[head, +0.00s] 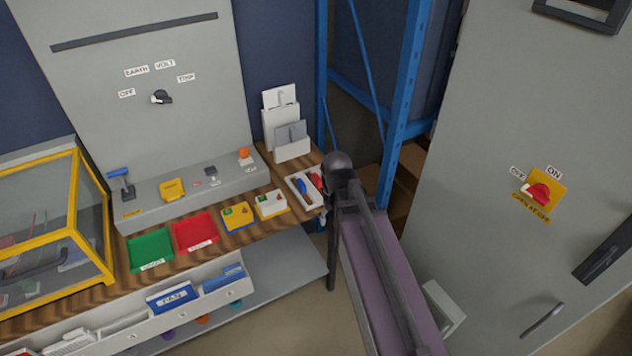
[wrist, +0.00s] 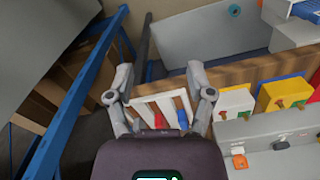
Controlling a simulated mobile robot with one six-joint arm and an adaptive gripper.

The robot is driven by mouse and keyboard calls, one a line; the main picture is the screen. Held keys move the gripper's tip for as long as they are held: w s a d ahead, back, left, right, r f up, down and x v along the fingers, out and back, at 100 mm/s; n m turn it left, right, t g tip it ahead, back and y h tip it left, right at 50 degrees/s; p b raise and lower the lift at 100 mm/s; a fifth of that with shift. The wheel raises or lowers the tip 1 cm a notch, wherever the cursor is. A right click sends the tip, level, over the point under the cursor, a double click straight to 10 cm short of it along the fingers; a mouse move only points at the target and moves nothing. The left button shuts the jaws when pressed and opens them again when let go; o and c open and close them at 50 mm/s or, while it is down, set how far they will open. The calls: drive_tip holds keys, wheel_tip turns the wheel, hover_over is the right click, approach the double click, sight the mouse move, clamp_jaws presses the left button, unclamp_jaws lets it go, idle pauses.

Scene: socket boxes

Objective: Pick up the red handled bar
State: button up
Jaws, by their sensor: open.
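The red handled bar (wrist: 158,118) lies in a white tray (wrist: 141,110) beside a blue handled bar (wrist: 182,117). In the head view the red handled bar (head: 316,179) is at the right end of the wooden bench, partly hidden by my arm. My gripper (wrist: 159,80) is open and empty in the wrist view, with its two fingers spread on either side of the tray. The red bar shows between the fingers, and its near end is hidden by the gripper body. I cannot tell the exact height of the fingers above it.
Yellow and white boxes (head: 271,204), a red tray (head: 195,232) and a green tray (head: 151,250) line the bench. A document holder (head: 281,128) stands behind. A grey cabinet (head: 540,120) is at the right.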

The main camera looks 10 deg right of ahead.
sight(317, 176)
drive_tip(key=w+r+n+p, duration=0.1)
drive_tip(key=w+r+p, duration=0.1)
drive_tip(key=w, duration=1.1)
drive_tip(key=w+r+n+p, duration=0.2)
drive_tip(key=w+r, duration=0.1)
drive_tip(key=w, duration=1)
drive_tip(key=shift+a+p, duration=0.15)
drive_tip(key=shift+p, duration=0.15)
drive_tip(key=shift+s+f, duration=0.1)
drive_tip(key=shift+f, duration=0.05)
wheel_tip(317, 176, down, 8)
drive_tip(key=b, duration=0.8)
drive_tip(key=shift+f+b, duration=0.2)
drive_tip(key=shift+b, duration=0.1)
drive_tip(key=shift+s+d+f+b, duration=0.1)
drive_tip(key=shift+d+f+b, duration=0.05)
drive_tip(key=shift+f+b, duration=1.2)
drive_tip(key=shift+s+d+f+b, duration=0.1)
drive_tip(key=shift+f+b, duration=1.15)
drive_tip(key=shift+b, duration=0.05)
drive_tip(key=shift+c, duration=0.2)
clamp_jaws()
